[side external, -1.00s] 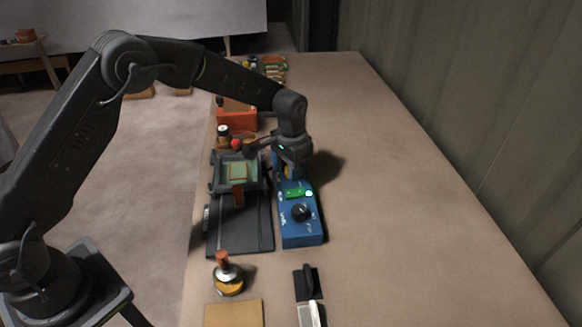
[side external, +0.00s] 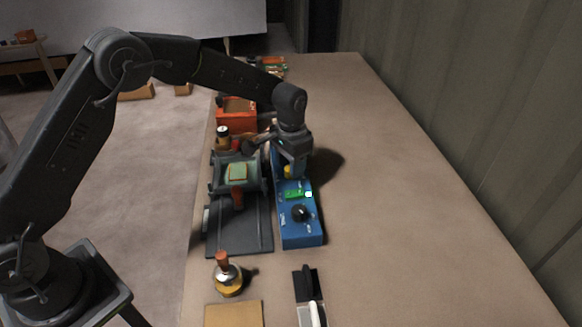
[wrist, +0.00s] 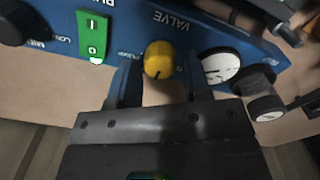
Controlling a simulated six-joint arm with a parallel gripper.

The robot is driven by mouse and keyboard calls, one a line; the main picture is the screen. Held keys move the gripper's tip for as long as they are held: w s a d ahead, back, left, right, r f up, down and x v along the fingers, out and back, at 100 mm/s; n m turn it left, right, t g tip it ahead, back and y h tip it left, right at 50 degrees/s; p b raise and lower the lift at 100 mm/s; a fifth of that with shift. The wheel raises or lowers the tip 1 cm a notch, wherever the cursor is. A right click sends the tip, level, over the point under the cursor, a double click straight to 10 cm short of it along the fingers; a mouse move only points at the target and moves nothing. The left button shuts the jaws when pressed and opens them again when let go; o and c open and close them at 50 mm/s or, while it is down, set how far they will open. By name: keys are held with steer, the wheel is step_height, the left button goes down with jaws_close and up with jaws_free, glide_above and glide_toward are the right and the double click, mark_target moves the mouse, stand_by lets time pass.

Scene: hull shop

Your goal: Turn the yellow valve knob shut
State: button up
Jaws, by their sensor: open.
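The yellow valve knob (wrist: 159,60) sits on a blue panel box (side external: 301,237) under a "VALVE" label, with a dark pointer mark on its face. In the side view only a sliver of the knob (side external: 287,171) shows beside my gripper. My gripper (wrist: 158,68) is open, with one finger on each side of the knob in the wrist view. The knob lies between the fingertips; I cannot tell whether either finger touches it. In the side view my gripper points down over the box's far part.
The box also carries a green switch (wrist: 92,37), a black dial (side external: 302,213) and a white gauge (wrist: 220,66). A grey vise-like fixture (side external: 221,184) stands close on the left. The table right of the box is clear.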

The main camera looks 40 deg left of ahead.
step_height(320, 180, up, 12)
steer(key=shift+r, duration=0.2)
stand_by(0.4)
steer(key=s+a+r+n+t, duration=0.1)
steer(key=s+a+r+t, duration=0.1)
steer(key=s+r, duration=0.45)
steer(key=s+a+r+n+t, duration=0.15)
steer(key=s+r, duration=0.25)
steer(key=s, duration=0.5)
steer(key=s+a+f+t, duration=0.1)
steer(key=s, duration=0.7)
steer(key=s+a+f+t, duration=0.1)
steer(key=s+a+f, duration=0.1)
steer(key=s, duration=0.6)
steer(key=shift+f, duration=0.3)
